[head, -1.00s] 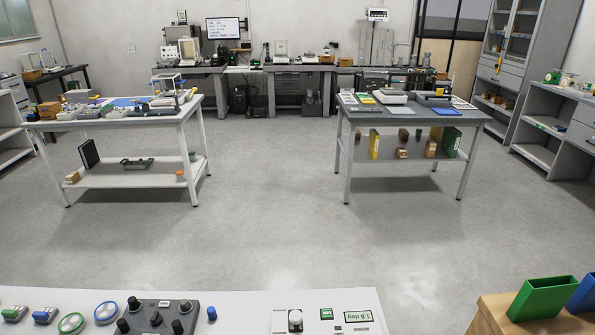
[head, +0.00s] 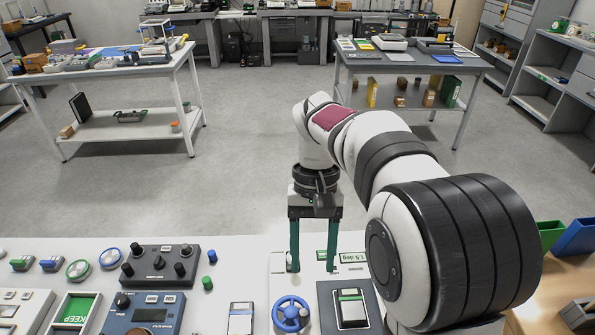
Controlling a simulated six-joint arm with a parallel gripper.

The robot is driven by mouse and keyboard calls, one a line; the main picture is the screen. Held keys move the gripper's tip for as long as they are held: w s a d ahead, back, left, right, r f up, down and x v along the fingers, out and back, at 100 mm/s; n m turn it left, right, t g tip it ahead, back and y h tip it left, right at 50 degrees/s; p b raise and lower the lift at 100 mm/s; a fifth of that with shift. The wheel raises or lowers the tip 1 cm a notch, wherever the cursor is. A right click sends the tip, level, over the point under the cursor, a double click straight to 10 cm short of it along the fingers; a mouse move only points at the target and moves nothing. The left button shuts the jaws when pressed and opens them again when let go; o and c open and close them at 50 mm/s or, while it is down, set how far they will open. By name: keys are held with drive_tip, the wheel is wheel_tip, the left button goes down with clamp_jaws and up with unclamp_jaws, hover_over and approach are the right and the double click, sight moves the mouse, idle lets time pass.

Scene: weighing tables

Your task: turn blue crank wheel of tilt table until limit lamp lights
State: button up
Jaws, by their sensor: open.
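The blue crank wheel (head: 291,314) lies near the bottom edge of the head view, with spokes and a knob showing. Behind it is a white panel with a small display (head: 352,257) reading about 1.5 deg, partly covered by my arm. My gripper (head: 313,268) points down with its two green fingers apart and empty. It is above the bench, behind and slightly right of the wheel in the picture, not touching it. I cannot make out a lit limit lamp. My arm hides part of the bench on the right.
Right of the wheel is a dark plate with a device (head: 351,308). A green bin (head: 549,236) stands at the right.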

sight(304, 311)
drive_tip(key=w+a+f+n, duration=0.1)
drive_tip(key=w+f, duration=0.2)
drive_tip(key=w, duration=0.1)
drive_tip(key=shift+g, duration=0.3)
drive_tip(key=x, duration=1.5)
drive_tip(key=shift+d+f, duration=0.1)
drive_tip(key=shift+f, duration=0.05)
drive_tip(key=shift+c, duration=0.4)
clamp_jaws()
